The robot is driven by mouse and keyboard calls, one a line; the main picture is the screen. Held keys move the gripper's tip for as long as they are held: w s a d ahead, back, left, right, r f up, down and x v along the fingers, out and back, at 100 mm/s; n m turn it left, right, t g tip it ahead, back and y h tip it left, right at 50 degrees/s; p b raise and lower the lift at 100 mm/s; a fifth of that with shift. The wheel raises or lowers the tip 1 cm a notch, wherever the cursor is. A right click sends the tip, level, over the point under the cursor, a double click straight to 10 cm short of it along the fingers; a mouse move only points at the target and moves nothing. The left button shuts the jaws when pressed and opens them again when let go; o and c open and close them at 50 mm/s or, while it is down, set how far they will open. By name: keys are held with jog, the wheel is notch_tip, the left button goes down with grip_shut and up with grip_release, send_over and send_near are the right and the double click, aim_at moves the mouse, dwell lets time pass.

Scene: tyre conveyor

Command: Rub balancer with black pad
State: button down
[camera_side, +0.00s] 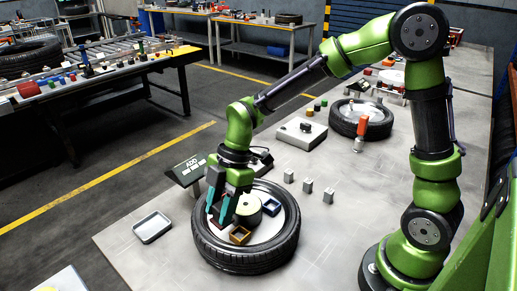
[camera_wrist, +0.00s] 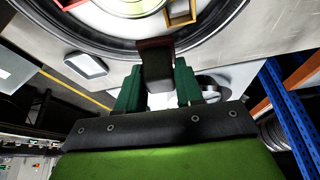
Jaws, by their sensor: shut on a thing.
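My gripper (camera_side: 222,208) points down over the left part of the near tyre (camera_side: 246,262). Its teal fingers are shut on a dark block, which I take for the black pad (camera_wrist: 158,70); it has a reddish-brown edge in the wrist view. The fingers (camera_wrist: 158,92) hide part of it, and I cannot tell whether it touches the surface below. The tyre lies flat around a pale disc, with a cream cylinder (camera_side: 248,208), a gold open box (camera_side: 240,235) and a blue open box (camera_side: 271,207) inside. A dark display unit marked ADD (camera_side: 187,171) stands behind; I cannot tell which part is the balancer.
A white tray (camera_side: 152,227) lies left of the tyre. Several small metal blocks (camera_side: 308,186) stand to its right. The table's front right is clear.

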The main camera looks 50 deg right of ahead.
jog(key=shift+r, duration=2.75)
